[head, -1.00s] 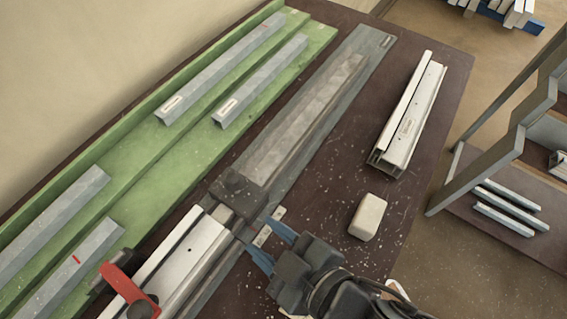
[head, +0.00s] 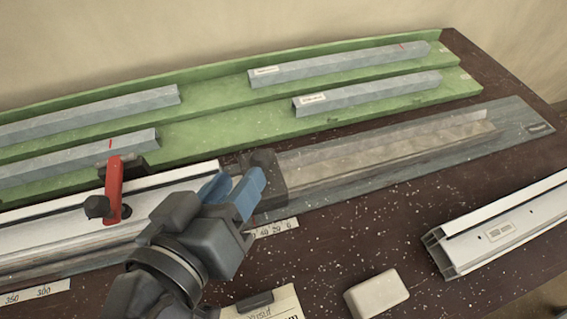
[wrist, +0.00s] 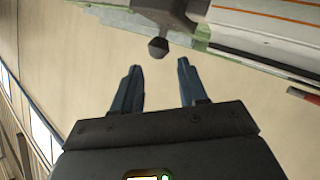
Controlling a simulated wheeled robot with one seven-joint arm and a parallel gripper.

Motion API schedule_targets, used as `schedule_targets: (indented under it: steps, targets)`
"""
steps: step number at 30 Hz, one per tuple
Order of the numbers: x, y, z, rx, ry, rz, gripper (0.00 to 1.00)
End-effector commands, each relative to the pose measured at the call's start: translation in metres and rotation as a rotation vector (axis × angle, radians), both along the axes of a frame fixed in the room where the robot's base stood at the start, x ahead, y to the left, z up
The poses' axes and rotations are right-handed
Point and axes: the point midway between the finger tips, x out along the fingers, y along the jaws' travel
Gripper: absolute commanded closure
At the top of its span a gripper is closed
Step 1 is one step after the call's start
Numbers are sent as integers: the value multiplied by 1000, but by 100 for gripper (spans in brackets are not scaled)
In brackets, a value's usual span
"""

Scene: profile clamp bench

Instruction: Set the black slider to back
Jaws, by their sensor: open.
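A dark block (head: 266,176), which looks like the black slider, sits on the bench rail where the white profile (head: 60,225) meets the grey channel. My gripper (head: 236,182) has its two blue fingers apart and is just in front of the block in the head view, partly covering its left side. In the wrist view a dark rounded knob (wrist: 158,47) under a grey body shows just beyond and between my open fingertips (wrist: 159,65). Nothing is between the fingers. I cannot tell whether a finger touches the block.
A red clamp lever (head: 113,190) stands on the white profile, left of my gripper. A green rack (head: 220,130) with grey bars runs behind. In front lie a pale block (head: 376,293), a note (head: 270,303) and another white profile (head: 500,228). The dark bench is free around the pale block.

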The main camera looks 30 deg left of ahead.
Motion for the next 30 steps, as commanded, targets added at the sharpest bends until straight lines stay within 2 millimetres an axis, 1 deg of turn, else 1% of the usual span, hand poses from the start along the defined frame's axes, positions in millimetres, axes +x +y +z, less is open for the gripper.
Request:
schedule_targets:
  steps: [5, 9, 15, 19, 26, 27, 30]
  targets:
    - [21, 4, -7, -2, 1, -4, 57]
    - [41, 8, -15, -2, 1, -3, 57]
    - [62, 13, -23, -1, 1, -2, 57]
    - [68, 14, -25, 0, 1, 0, 57]
    - [69, 14, -26, 0, 1, 0, 57]
    - [69, 14, -26, 0, 1, 0, 58]
    - [69, 14, -26, 0, 1, 0, 68]
